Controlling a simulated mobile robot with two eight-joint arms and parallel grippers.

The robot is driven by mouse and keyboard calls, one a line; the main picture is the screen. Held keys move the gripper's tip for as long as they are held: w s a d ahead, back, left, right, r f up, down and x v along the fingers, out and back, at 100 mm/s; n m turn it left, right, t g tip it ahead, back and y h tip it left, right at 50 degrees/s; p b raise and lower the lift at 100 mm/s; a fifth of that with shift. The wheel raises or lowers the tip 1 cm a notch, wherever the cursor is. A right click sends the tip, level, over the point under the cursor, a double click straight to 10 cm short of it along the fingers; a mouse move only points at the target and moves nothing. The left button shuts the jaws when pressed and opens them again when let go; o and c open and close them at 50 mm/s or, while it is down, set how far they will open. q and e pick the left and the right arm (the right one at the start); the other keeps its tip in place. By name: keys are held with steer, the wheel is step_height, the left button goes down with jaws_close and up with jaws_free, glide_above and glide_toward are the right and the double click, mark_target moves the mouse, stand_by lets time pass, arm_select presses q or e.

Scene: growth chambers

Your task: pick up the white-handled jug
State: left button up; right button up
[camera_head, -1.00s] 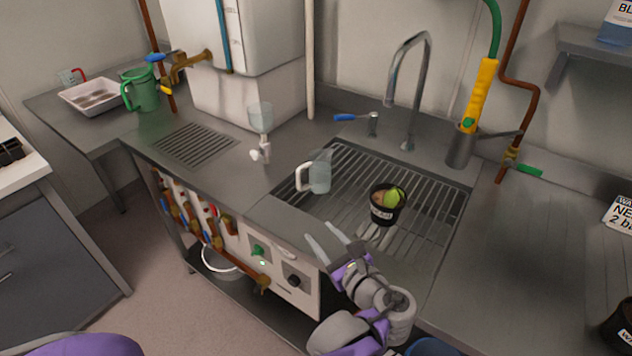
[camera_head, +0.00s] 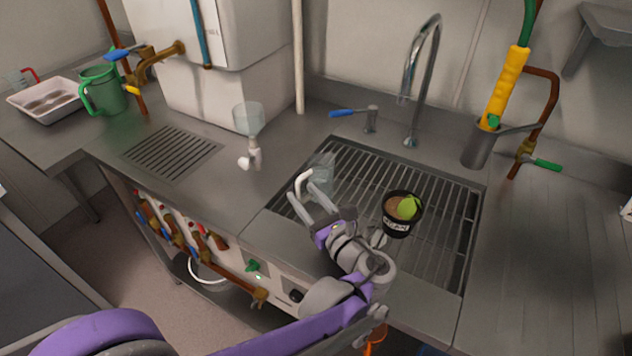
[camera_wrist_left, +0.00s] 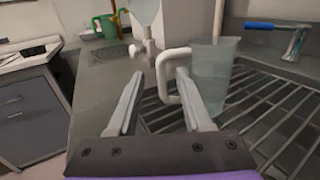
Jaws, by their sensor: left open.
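The jug (camera_head: 323,172) has a clear, pale body and a white handle on its left side. It stands upright on the sink grating, partly hidden by my gripper in the head view. My left gripper (camera_head: 303,193) is open at the handle side of the jug. In the left wrist view the white handle (camera_wrist_left: 160,80) shows between the two open fingers (camera_wrist_left: 160,72), with the jug body (camera_wrist_left: 213,75) right of them. I cannot tell whether a finger touches it. My right gripper is not in view.
A black pot (camera_head: 398,222) with a green plant stands on the grating (camera_head: 445,235) to the right. A tall tap (camera_head: 413,90) and a yellow-handled hose (camera_head: 505,85) rise behind. A clear funnel-like vessel (camera_head: 248,122) with a white tap stands to the left on the counter.

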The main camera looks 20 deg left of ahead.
arm_select(q)
steer(key=x, duration=0.6)
steer(key=shift+w+a+r, duration=0.15)
steer(key=shift+w+a, duration=0.05)
steer(key=shift+c, duration=0.3)
jaws_close()
stand_by(1.0)
